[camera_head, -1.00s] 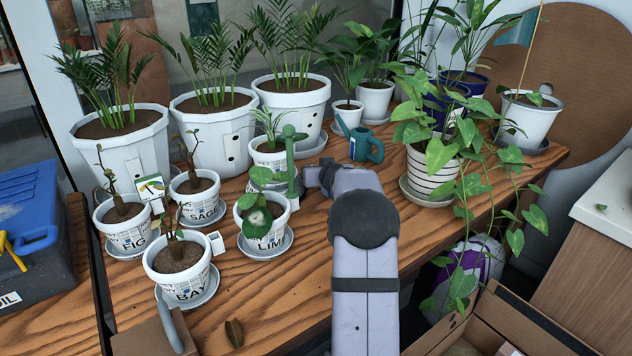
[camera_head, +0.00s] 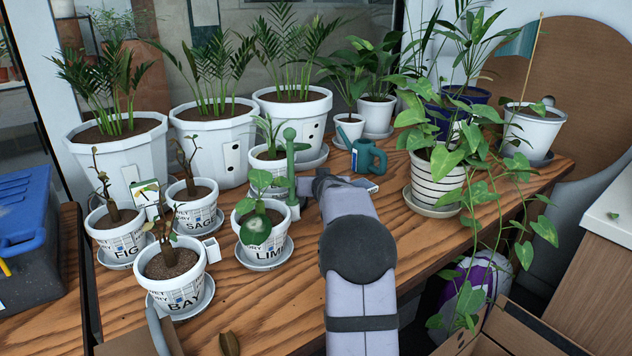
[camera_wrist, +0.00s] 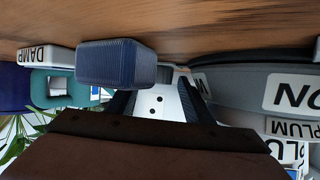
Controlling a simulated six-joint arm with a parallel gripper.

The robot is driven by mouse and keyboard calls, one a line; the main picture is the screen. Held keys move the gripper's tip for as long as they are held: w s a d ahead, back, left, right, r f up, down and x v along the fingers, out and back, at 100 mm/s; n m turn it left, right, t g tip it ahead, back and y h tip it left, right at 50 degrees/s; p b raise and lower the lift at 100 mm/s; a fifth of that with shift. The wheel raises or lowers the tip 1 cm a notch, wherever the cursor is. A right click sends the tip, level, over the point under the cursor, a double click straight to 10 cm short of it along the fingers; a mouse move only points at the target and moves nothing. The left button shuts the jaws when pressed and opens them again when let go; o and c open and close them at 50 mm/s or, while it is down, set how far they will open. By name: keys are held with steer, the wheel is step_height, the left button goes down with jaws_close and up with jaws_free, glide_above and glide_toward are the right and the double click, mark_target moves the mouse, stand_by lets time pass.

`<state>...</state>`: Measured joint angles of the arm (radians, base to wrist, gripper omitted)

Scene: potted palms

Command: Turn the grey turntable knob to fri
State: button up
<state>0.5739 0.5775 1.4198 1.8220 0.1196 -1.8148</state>
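My gripper (camera_head: 322,182) is low over the wooden table, just right of a green post (camera_head: 290,165) and in front of the teal watering can (camera_head: 368,157). No knob shows clearly, and no "fri" label is readable.
White pots labelled FIG (camera_head: 118,238), BAY (camera_head: 175,285) and LIME (camera_head: 262,232) stand left of my arm. A white-striped pot (camera_head: 436,180) with trailing leaves is at right. In the wrist view, a DAMP label (camera_wrist: 42,54) is at left. Bare wood (camera_head: 400,235) lies right of my arm.

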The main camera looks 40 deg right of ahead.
steer(key=shift+b+v, duration=1)
steer(key=shift+v, duration=2.65)
steer(key=shift+w+d+r+n+y+p, duration=0.1)
steer(key=shift+d+n+y+p, duration=0.25)
steer(key=shift+p, duration=0.9)
steer(key=d+n+y+p, duration=0.1)
steer(key=n+p, duration=0.1)
steer(key=p, duration=0.2)
steer(key=shift+y, duration=0.25)
steer(key=d+n+t+y+p, duration=0.1)
steer(key=p, duration=0.2)
steer(key=shift+n, duration=0.25)
steer(key=shift+s+d+n+y+p, duration=0.2)
steer(key=shift+s+n+y+p, duration=0.25)
steer(key=shift+n+y+p, duration=0.45)
steer(key=shift+t, duration=0.3)
